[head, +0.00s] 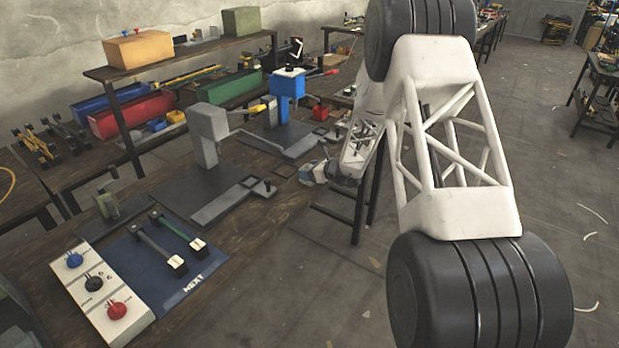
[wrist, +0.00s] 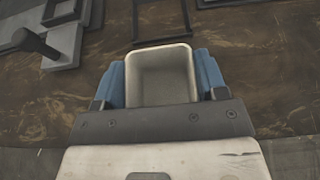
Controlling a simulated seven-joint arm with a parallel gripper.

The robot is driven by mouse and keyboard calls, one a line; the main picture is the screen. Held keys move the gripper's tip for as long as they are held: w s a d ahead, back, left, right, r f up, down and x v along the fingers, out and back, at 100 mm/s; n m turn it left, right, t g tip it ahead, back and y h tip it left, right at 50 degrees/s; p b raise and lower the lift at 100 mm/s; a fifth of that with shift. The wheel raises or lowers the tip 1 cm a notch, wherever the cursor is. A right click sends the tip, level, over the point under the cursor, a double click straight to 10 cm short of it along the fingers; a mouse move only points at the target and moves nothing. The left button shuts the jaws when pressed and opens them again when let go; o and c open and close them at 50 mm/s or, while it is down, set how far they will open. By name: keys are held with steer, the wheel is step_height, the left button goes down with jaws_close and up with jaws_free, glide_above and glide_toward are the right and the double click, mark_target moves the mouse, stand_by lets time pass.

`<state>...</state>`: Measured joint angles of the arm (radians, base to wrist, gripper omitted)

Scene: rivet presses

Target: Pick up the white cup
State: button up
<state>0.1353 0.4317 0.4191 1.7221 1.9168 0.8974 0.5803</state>
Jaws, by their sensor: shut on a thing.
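The white cup (wrist: 162,78) is square-mouthed and empty inside. In the wrist view it sits between the two blue fingers of my gripper (wrist: 160,66), which are shut on it from both sides. The brown tabletop (wrist: 255,65) shows beyond it; I cannot tell whether the cup touches it or is held above it. In the head view my gripper (head: 318,172) is small and far off, at the right edge of the workbench, and the cup cannot be made out clearly there.
A grey press (head: 207,130) and a blue press (head: 287,90) stand on the workbench. A panel with blue, black and red knobs (head: 95,290) and a blue mat (head: 160,265) with two levers lie nearer. Open floor (head: 310,300) lies right of the bench.

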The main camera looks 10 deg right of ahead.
steer(key=shift+r, duration=0.15)
steer(key=shift+r, duration=0.75)
step_height(320, 180, up, 2)
steer(key=shift+r, duration=0.1)
steer(key=s+r, duration=0.1)
steer(key=s, duration=1.5)
steer(key=shift+w+r, duration=0.1)
steer(key=shift+w, duration=0.05)
steer(key=w+r+m+t+h, duration=0.2)
steer(key=w+r+m+h, duration=0.2)
steer(key=r, duration=0.5)
steer(key=w+r+m+t+h, duration=0.2)
steer(key=w+r+m+h, duration=0.3)
steer(key=r, duration=0.4)
steer(key=shift+w+d+r+h, duration=0.2)
steer(key=shift+w+d+h, duration=0.1)
steer(key=shift+w+d, duration=0.05)
stand_by(0.8)
